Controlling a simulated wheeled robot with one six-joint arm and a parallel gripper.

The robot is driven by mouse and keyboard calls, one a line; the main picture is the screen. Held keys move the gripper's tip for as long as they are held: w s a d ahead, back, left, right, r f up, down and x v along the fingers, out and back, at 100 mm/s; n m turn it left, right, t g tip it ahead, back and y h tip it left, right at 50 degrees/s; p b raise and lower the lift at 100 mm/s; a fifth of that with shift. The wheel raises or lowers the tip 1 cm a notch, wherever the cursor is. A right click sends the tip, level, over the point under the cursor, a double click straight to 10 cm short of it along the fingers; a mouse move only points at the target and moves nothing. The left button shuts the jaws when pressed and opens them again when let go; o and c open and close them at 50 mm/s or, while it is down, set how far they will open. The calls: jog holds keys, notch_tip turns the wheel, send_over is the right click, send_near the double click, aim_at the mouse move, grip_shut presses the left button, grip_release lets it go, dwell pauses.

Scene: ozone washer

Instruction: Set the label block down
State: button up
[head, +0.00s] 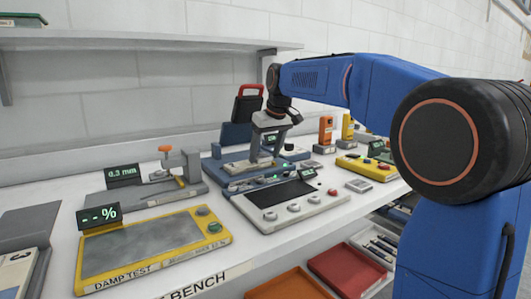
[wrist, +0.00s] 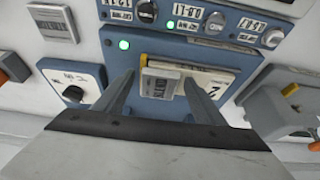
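The label block (wrist: 161,84) is a small grey-faced block with dark lettering, upside down in the wrist view. It lies on the blue device (wrist: 225,58), beside a cream card (wrist: 208,82). My gripper (wrist: 160,80) has its two fingers spread, one on each side of the block, with a narrow gap showing at each side. In the head view my gripper (head: 266,154) points down over the blue device (head: 226,165) at mid-bench. The block is too small to make out clearly there, partly behind the fingers.
A white panel with knobs (head: 290,205) stands in front of the blue device. A yellow damp test pad (head: 150,250) and a grey gauge stand (head: 150,192) are to the left. A yellow box (head: 368,167) is to the right. Orange and red trays (head: 345,270) sit below the bench.

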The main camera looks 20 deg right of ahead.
jog(key=shift+r, duration=0.1)
jog(key=v, duration=1.2)
dwell(0.4)
